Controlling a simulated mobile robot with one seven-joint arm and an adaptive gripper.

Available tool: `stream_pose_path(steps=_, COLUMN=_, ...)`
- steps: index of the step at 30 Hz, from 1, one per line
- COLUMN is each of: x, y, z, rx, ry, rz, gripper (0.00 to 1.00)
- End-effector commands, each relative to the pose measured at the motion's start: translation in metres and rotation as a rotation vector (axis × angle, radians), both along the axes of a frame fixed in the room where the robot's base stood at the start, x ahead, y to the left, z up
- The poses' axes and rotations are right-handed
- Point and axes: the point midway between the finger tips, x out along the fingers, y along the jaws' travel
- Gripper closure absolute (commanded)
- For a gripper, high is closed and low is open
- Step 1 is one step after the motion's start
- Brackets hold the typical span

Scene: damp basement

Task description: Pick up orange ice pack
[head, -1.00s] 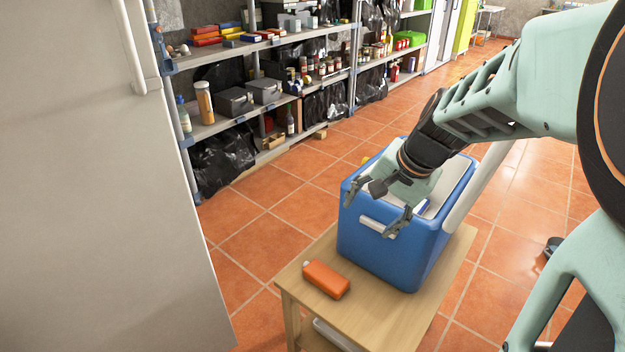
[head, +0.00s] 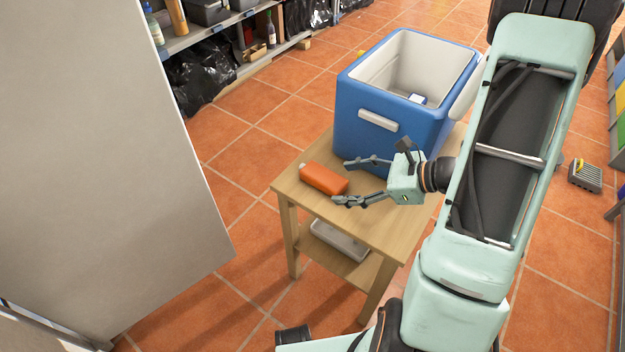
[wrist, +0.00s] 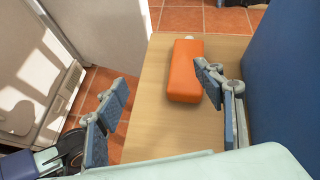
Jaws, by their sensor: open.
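The orange ice pack (head: 324,179) lies flat on the wooden table, near its left edge and in front of the blue cooler. In the wrist view the ice pack (wrist: 186,72) lies ahead of the fingers, nearer the right one, with its pale cap at the far end. My gripper (head: 340,181) is open and empty. Its fingers point left toward the ice pack, with the tips close to it. In the wrist view my gripper (wrist: 160,90) shows both fingers spread apart. I cannot tell whether a fingertip touches the pack.
The open blue cooler (head: 385,125) stands on the wooden table (head: 385,225) right behind my gripper, with a small item inside. A grey tray (head: 340,240) sits on the lower shelf. A large pale panel (head: 90,150) rises at the left. Shelving (head: 210,32) stands behind.

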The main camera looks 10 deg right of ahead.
Motion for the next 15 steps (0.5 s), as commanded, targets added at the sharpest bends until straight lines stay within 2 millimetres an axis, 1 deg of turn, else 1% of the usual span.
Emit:
stream_pose_path(steps=1, x=0.001, y=-0.009, z=-0.01, rx=0.051, ry=0.01, rz=-0.072, gripper=0.38)
stream_pose_path(steps=3, x=0.004, y=-0.018, z=-0.015, rx=0.108, ry=0.012, rz=-0.153, gripper=0.38)
stream_pose_path(steps=6, x=0.007, y=-0.029, z=-0.02, rx=0.168, ry=0.013, rz=-0.241, gripper=0.38)
stream_pose_path(steps=9, x=0.01, y=-0.035, z=-0.023, rx=0.2, ry=0.011, rz=-0.29, gripper=0.38)
stream_pose_path(steps=12, x=0.014, y=-0.035, z=-0.026, rx=0.213, ry=0.01, rz=-0.308, gripper=0.38)
stream_pose_path(steps=15, x=0.023, y=-0.025, z=-0.032, rx=0.214, ry=0.009, rz=-0.307, gripper=0.38)
